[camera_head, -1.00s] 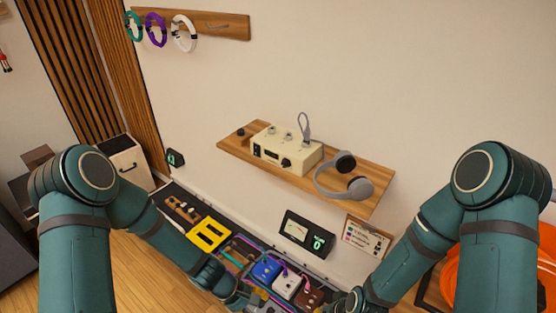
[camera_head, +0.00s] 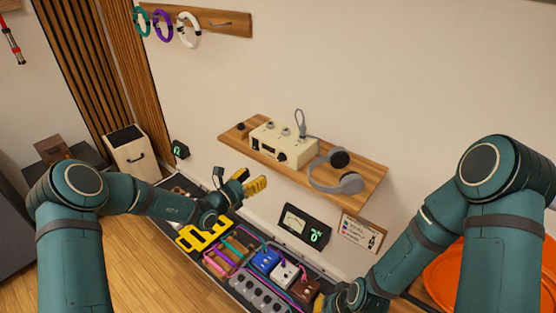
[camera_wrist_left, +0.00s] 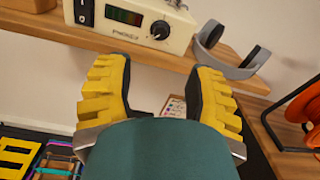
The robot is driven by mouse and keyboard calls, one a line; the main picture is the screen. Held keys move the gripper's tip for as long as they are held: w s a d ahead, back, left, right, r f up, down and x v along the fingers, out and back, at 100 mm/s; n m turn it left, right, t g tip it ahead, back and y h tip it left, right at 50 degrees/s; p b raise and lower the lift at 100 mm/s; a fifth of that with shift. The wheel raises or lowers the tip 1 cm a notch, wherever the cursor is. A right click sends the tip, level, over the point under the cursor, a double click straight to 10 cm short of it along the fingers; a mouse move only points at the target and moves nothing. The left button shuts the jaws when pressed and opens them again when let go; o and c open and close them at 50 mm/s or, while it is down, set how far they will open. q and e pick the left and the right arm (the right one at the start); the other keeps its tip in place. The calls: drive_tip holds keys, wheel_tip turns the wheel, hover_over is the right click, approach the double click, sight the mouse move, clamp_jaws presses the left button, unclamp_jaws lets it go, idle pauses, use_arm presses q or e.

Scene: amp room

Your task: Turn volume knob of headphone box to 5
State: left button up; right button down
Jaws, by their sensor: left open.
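The cream headphone box (camera_head: 270,143) stands on a wooden wall shelf (camera_head: 229,140). Its black volume knob (camera_head: 282,157) is on the front face, at the right. In the left wrist view the knob (camera_wrist_left: 160,30) shows with a white mark, beside a small display (camera_wrist_left: 124,16); its number setting is too small to read. My left gripper (camera_head: 250,184) is open and empty, below and in front of the shelf. Its yellow fingers (camera_wrist_left: 158,88) stand apart under the box in the wrist view. My right arm (camera_head: 430,235) is low at the right; its fingers are not clearly visible.
Grey headphones (camera_head: 350,182) lie on the shelf right of the box. Below are a pedalboard with several pedals, including a blue one (camera_head: 265,262), and a meter (camera_head: 304,227) on the wall. An orange reel (camera_wrist_left: 302,115) stands at the right.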

sight(279, 159)
use_arm(q)
drive_tip(key=x, duration=1.2)
drive_tip(key=shift+s, duration=0.1)
drive_tip(key=shift+o, duration=0.3)
clamp_jaws()
